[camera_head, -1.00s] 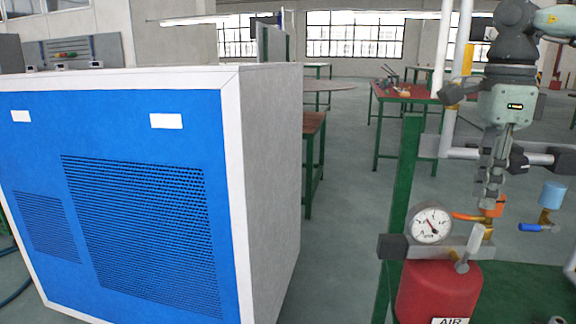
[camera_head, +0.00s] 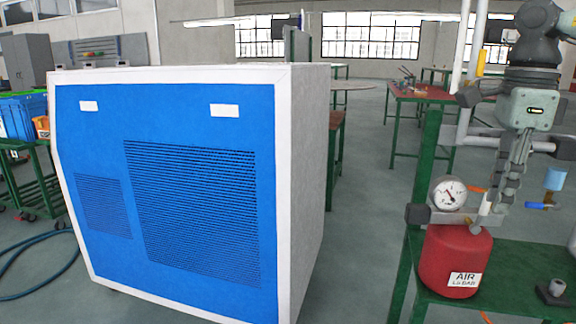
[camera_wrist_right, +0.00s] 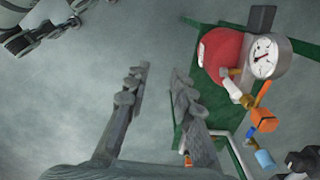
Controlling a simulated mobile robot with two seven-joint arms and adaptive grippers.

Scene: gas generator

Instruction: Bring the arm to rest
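My right arm comes in at the upper right of the head view, with its gripper (camera_head: 505,188) hanging downward. It overlaps the pipework by the round pressure gauge (camera_head: 449,193) above the red AIR tank (camera_head: 452,262). In the right wrist view its two fingers (camera_wrist_right: 158,76) are spread apart, with only floor between them. The tank (camera_wrist_right: 219,52), gauge (camera_wrist_right: 263,57) and orange valve handle (camera_wrist_right: 264,120) lie right of the fingers, apart from them in the picture. My left gripper is not seen in the head view.
A large blue-fronted cabinet (camera_head: 190,200) fills the left and middle. The tank stands on a green table (camera_head: 515,262) at the right. A green cart (camera_head: 35,185) and a hose (camera_head: 40,240) are at far left. Clear floor (camera_head: 355,240) lies between cabinet and table.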

